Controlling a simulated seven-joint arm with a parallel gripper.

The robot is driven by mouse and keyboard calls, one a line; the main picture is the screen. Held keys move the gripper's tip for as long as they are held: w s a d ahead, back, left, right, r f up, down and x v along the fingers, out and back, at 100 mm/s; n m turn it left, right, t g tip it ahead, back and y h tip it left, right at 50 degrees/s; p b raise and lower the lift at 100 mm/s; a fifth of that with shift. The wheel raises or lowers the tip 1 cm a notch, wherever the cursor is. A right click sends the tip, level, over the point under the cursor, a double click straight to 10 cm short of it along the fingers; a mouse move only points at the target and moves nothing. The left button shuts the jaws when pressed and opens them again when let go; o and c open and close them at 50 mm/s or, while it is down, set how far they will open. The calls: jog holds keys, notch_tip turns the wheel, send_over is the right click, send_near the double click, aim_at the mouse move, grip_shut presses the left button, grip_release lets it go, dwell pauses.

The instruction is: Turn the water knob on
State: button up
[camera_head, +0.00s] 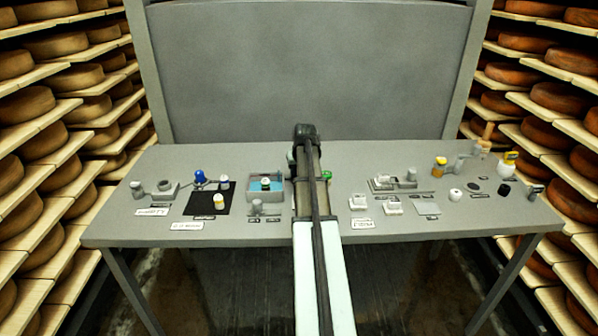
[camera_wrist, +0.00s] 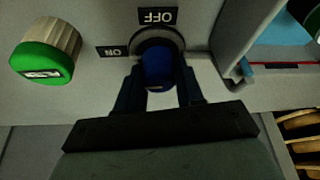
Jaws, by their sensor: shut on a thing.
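The water knob (camera_wrist: 157,68) is blue with a grey round base and sits in the middle of the wrist view. My gripper (camera_wrist: 158,85) has one finger on each side of it and is shut on it. An upside-down "OFF" label (camera_wrist: 157,16) lies just above the knob, and an "ON" label (camera_wrist: 112,51) lies to its left. I cannot tell which label the knob points to. In the head view my arm hides the knob and the fingertips.
A grey basin with blue water (camera_head: 250,195) lies left of my arm in the head view. Several small items stand on the grey table (camera_head: 345,240) to both sides.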

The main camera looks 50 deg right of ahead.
dwell(0.3)
jog(key=o, duration=1)
jog(key=v, duration=1.3)
jog(key=shift+s+a+r, duration=0.1)
jog(key=shift+s+r, duration=0.1)
jog(key=shift+r, duration=0.15)
